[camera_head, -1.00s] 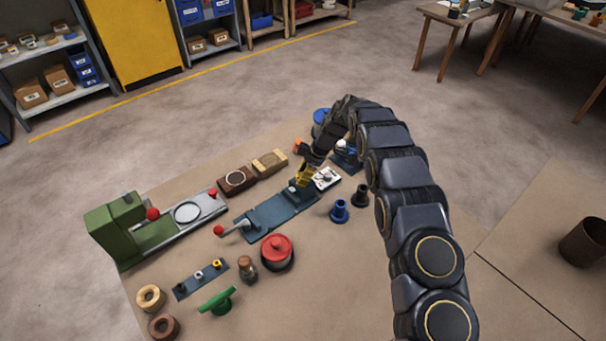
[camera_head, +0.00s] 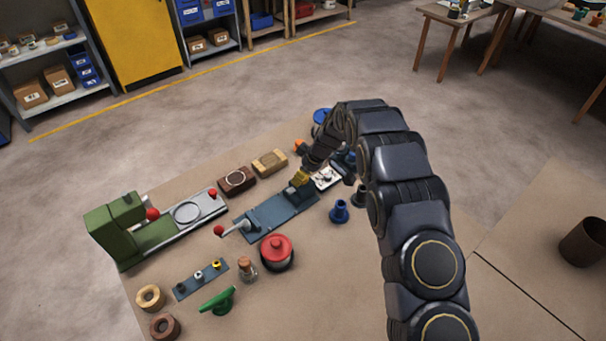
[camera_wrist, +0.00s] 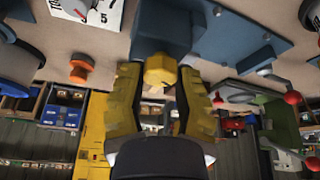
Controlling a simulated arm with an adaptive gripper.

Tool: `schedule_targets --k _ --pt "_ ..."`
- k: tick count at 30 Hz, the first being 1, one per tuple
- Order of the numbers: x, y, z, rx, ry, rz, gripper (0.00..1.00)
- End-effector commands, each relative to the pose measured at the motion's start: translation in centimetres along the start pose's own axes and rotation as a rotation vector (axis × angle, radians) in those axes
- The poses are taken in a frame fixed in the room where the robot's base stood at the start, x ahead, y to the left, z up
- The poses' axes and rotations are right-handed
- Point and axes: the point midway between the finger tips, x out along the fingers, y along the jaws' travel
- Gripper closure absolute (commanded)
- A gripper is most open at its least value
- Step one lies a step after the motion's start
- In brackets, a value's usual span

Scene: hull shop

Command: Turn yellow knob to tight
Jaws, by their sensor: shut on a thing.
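The yellow knob (camera_wrist: 160,72) is in the middle of the wrist view, beside a blue block on the long blue-grey fixture. My gripper (camera_wrist: 159,84) has its yellow fingers on either side of the knob, shut on it. In the head view my gripper (camera_head: 301,180) is at the far right end of the blue-grey fixture (camera_head: 275,212), tilted low. There the knob is hidden or too small to tell from the yellow fingers. No tight mark can be read.
A white dial card (camera_head: 326,178) is close right of my gripper. A wooden block (camera_head: 270,162) lies behind. A blue flanged part (camera_head: 340,211) stands to the right. A red-knobbed lever (camera_head: 219,231) and a red-lidded pot (camera_head: 277,250) are in front.

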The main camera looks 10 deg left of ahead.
Motion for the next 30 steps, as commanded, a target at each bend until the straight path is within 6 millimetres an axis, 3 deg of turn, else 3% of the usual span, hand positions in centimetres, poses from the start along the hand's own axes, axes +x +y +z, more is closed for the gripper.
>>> schedule_targets --k 30 --pt "0.23 -0.21 0.00 0.881 -0.003 0.370 1.00"
